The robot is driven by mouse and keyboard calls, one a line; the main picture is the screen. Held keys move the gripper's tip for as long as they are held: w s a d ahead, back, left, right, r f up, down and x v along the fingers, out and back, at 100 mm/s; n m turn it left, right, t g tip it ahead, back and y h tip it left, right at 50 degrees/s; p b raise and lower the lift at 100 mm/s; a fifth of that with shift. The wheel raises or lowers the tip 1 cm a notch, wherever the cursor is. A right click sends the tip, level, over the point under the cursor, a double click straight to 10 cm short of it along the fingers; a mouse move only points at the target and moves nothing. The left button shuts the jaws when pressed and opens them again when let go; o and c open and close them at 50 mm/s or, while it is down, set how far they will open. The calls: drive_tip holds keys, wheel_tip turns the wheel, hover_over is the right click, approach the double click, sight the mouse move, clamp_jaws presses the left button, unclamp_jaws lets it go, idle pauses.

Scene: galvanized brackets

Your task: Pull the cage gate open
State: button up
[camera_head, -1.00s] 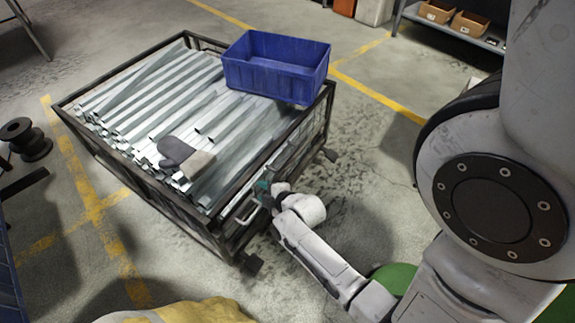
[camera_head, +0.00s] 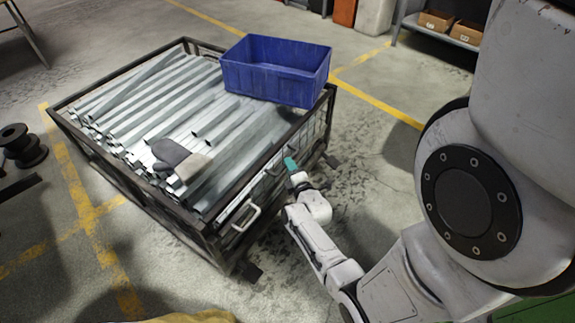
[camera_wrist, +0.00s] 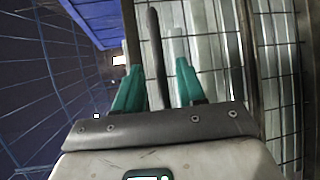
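The cage (camera_head: 150,200) is a dark-framed mesh crate full of galvanized brackets (camera_head: 150,95). Its mesh side nearest my arm carries a pale U-shaped handle (camera_head: 246,217). I cannot tell from the head view whether this side stands ajar. My gripper (camera_head: 291,163) has teal fingers and is beside that side's upper edge, up and right of the pale handle and apart from it. In the wrist view my gripper (camera_wrist: 157,82) is open, its fingers on either side of a dark upright bar (camera_wrist: 155,50). Contact with the bar cannot be told.
A blue bin (camera_head: 275,72) sits on the cage's far right corner. A grey glove-like item (camera_head: 178,157) lies on the brackets. Dark spools (camera_head: 20,145) stand on the left. A shelf with cardboard boxes (camera_head: 450,25) is at upper right. Floor right of the cage is open.

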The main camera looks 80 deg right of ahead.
drive_tip(key=shift+b+x, duration=0.3)
drive_tip(key=shift+x, duration=1.4)
drive_tip(key=shift+c, duration=0.5)
clamp_jaws()
